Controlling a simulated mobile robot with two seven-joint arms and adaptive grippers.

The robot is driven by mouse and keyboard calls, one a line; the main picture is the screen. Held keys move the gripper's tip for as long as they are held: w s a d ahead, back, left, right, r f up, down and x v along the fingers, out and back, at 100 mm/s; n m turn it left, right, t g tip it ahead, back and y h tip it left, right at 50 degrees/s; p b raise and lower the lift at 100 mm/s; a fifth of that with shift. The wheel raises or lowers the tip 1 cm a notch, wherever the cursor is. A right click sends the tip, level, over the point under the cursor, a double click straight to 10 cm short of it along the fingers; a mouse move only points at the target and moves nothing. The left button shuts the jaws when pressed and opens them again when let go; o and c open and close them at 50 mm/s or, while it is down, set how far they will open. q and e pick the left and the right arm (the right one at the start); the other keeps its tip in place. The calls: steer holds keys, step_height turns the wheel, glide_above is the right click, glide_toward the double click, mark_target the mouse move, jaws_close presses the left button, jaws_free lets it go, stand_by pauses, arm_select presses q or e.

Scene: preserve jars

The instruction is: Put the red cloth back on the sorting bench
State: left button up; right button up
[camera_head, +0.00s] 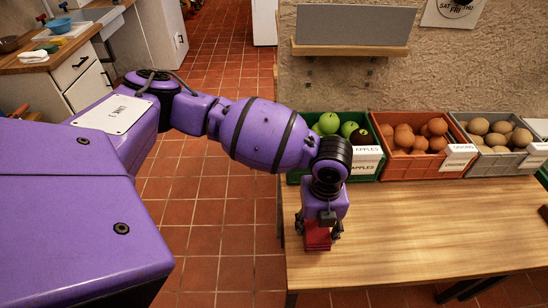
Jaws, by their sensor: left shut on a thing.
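The red cloth (317,238) looks like a small folded block, at the left end of the wooden bench (400,240). My left gripper (319,226) points down over the bench top and is shut on the red cloth. The cloth shows just below and between the fingers. I cannot tell whether its underside touches the wood or is slightly above it. My right gripper is not in view.
A green crate of apples (367,163), an orange crate (392,172) of brown onions and a grey crate (478,163) of potatoes stand along the bench's back. The bench's front middle is clear. A wooden shelf (350,50) is on the wall. A kitchen counter (70,50) stands far left.

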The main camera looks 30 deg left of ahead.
mark_target(314, 232)
arm_select(q)
steer(key=shift+f, duration=1.45)
steer(key=shift+a+f, duration=0.1)
steer(key=shift+f, duration=0.2)
steer(key=o, duration=1.1)
steer(key=shift+o, duration=0.2)
steer(key=shift+w, duration=0.1)
